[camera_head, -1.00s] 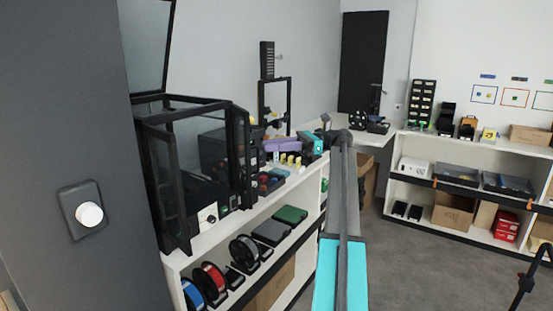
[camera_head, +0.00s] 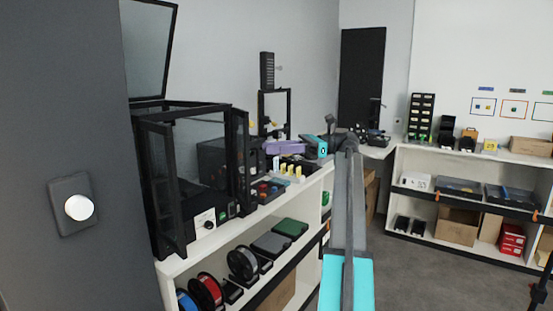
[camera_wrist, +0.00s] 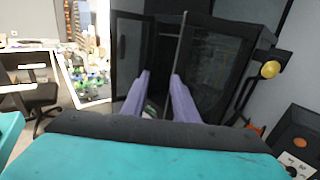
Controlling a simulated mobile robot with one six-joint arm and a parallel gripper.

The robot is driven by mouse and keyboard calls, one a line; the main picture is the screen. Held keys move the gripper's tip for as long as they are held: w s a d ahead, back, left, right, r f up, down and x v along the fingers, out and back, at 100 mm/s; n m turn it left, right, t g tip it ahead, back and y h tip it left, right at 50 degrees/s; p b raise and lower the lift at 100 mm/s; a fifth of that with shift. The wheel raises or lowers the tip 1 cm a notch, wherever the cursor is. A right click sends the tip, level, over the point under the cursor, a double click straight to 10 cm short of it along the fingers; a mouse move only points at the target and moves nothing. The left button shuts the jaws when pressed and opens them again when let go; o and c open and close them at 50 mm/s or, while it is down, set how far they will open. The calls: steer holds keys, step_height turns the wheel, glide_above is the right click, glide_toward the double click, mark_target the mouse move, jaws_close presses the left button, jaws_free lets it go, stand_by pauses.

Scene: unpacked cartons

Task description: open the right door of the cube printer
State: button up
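The cube printer (camera_head: 187,107) is a black framed box with clear panels on the left shelf in the head view, its lid raised. Its left door (camera_head: 161,185) stands swung out. Its right door (camera_head: 242,160) shows as a narrow black frame, nearly edge-on. My gripper (camera_head: 268,148), with purple fingers, is just right of that door. In the wrist view, my gripper (camera_wrist: 160,77) is open, its fingers apart and pointing at dark panels. A thin upright panel edge (camera_wrist: 181,38) shows beyond the right fingertip. I cannot tell whether they touch.
Filament spools (camera_head: 205,292) sit below. A yellow knob (camera_wrist: 270,69) is right of the fingers in the wrist view. The floor (camera_head: 420,275) at right is clear.

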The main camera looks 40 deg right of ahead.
steer(key=shift+s+a+r+b, duration=0.1)
steer(key=shift+s+a+b, duration=0.75)
steer(key=shift+b, duration=0.7)
steer(key=shift+s+a+r+b, duration=0.1)
steer(key=shift+s+a+b, duration=0.4)
steer(key=shift+s+b, duration=0.8)
steer(key=shift+w, duration=0.25)
